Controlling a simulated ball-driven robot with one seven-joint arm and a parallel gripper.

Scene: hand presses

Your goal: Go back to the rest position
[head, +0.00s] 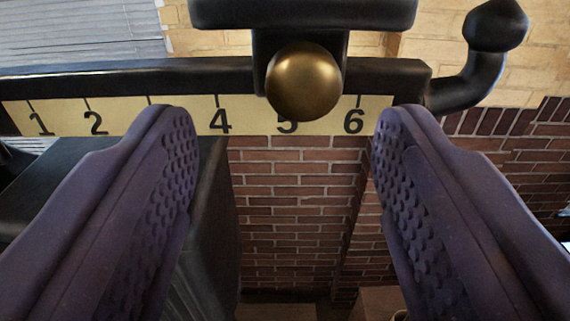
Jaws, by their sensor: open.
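My gripper (284,130) is open and empty in the head view, with its two purple padded fingers wide apart. A brass ball knob (304,81) on a black slider (305,14) shows above the gap between the fingertips. The knob covers part of the number 5 on a cream scale strip (263,120). The numbers 1, 2, 4, 5 and 6 show; the left finger hides the place between 2 and 4. The fingertips overlap the strip in the picture; I cannot tell whether they touch it.
A black bar (130,82) runs above the strip and ends at the right in a curved black arm with a rounded end (496,25). A dark block (205,230) stands behind the left finger. A brick wall (295,200) fills the background. The space between the fingers is clear.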

